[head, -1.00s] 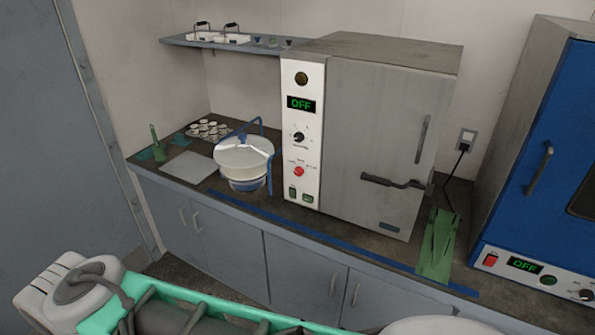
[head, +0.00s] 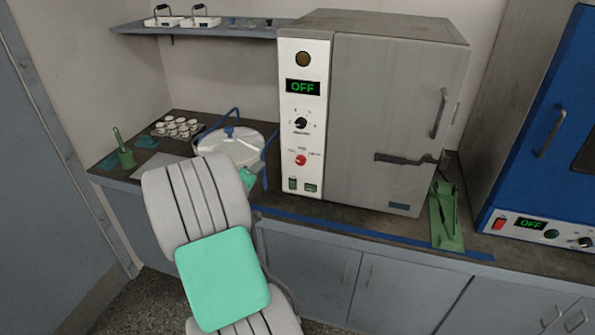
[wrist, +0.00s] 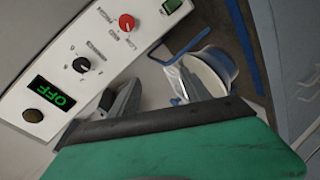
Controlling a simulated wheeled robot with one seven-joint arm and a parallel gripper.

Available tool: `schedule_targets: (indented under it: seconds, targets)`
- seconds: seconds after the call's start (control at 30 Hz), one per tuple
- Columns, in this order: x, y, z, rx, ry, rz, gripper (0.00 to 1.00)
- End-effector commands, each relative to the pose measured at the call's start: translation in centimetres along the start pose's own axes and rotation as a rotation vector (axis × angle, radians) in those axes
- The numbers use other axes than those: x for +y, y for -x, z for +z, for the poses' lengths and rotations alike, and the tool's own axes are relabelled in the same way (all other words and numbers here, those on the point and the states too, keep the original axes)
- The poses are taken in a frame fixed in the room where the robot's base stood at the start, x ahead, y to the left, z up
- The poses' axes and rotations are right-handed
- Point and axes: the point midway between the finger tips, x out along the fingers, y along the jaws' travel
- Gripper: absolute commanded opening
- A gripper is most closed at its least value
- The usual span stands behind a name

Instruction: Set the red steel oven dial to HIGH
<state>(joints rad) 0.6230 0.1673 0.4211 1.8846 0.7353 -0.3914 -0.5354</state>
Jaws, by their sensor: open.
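The red dial (head: 300,160) is on the white control panel (head: 303,218) of the grey steel oven (head: 385,120), below a black knob (head: 300,123). The green display (head: 303,87) reads OFF. In the wrist view the red dial (wrist: 127,22) shows near the top, with small labels around it that I cannot read for sure. Its pointer setting is too small to tell. My gripper (wrist: 160,92) is open and empty, apart from the dial and the panel. In the head view my arm hides most of the gripper, left of the panel.
A white sieve bowl with a blue frame (head: 233,140) stands left of the oven, partly behind my arm. A green stand (head: 446,215) is at the oven's right. A blue oven (head: 555,130) stands far right. Blue tape (head: 350,237) runs along the counter front.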

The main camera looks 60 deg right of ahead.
Motion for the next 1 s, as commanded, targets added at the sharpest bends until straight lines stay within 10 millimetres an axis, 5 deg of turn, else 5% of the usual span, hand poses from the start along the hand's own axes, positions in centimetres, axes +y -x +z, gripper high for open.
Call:
schedule_targets:
  seconds: [0.03,0.1,0.23,0.7,1.0]
  targets:
    - [0.3,-3.3,4.0,-0.023,0.111,0.100,0.55]
    - [1.4,-5.7,7.1,-0.026,0.256,0.211,0.55]
    - [2.2,-7.3,9.8,-0.021,0.414,0.307,0.55]
    - [4.6,-14.0,9.3,-0.013,0.435,0.321,0.55]
    - [4.7,-14.7,9.2,-0.012,0.435,0.321,0.55]
